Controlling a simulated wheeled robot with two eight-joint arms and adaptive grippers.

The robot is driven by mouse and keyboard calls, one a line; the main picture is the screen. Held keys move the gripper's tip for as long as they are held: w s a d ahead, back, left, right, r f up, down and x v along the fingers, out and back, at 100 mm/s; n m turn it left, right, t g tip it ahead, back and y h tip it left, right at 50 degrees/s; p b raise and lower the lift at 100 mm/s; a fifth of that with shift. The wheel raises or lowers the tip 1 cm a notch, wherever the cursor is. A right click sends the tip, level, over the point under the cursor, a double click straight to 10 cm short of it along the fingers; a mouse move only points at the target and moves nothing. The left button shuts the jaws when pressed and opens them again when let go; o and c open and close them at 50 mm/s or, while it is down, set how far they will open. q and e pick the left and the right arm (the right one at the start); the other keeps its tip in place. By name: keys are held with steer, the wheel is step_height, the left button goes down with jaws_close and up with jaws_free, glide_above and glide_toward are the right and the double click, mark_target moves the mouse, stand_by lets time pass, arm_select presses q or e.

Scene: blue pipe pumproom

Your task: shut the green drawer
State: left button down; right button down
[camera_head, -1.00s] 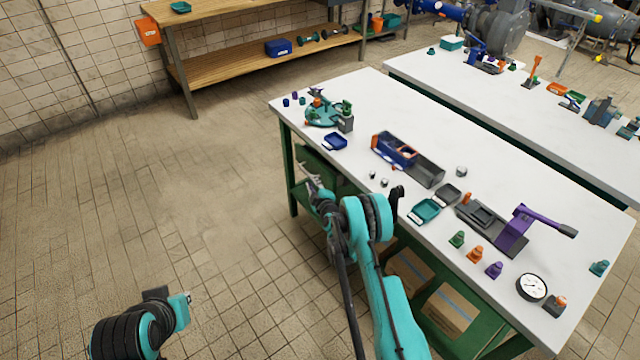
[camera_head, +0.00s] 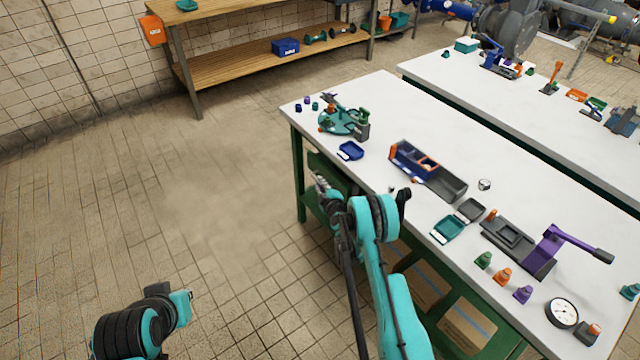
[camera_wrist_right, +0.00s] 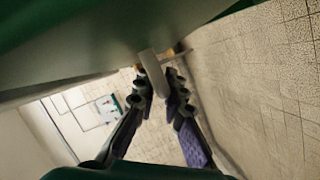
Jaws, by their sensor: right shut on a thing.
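The green drawer (camera_head: 327,168) sits under the near left end of the white-topped table in the head view, partly hidden by my right arm. Its dark green face (camera_wrist_right: 85,45) fills the upper left of the right wrist view. A pale handle (camera_wrist_right: 153,70) stands out from it. My right gripper (camera_head: 321,184) is at the drawer's front. In the wrist view, its fingers (camera_wrist_right: 158,95) are shut on the handle. How far the drawer stands out is hard to tell.
The white tabletop (camera_head: 400,113) carries a blue and black tray (camera_head: 425,170), a purple-levered tool (camera_head: 550,245), a gauge (camera_head: 562,312) and several small parts. Cardboard boxes (camera_head: 468,325) stand underneath. Tiled floor (camera_head: 210,210) to the left is clear.

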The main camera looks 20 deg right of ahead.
mark_target(330, 179)
steer(key=shift+w+d, duration=0.25)
steer(key=shift+d, duration=0.45)
steer(key=shift+w+d, duration=0.25)
steer(key=shift+d, duration=0.4)
steer(key=shift+w+d, duration=0.25)
steer(key=shift+d, duration=0.45)
steer(key=shift+r, duration=0.1)
steer(key=c, duration=1.9)
jaws_free()
steer(key=shift+d, duration=0.1)
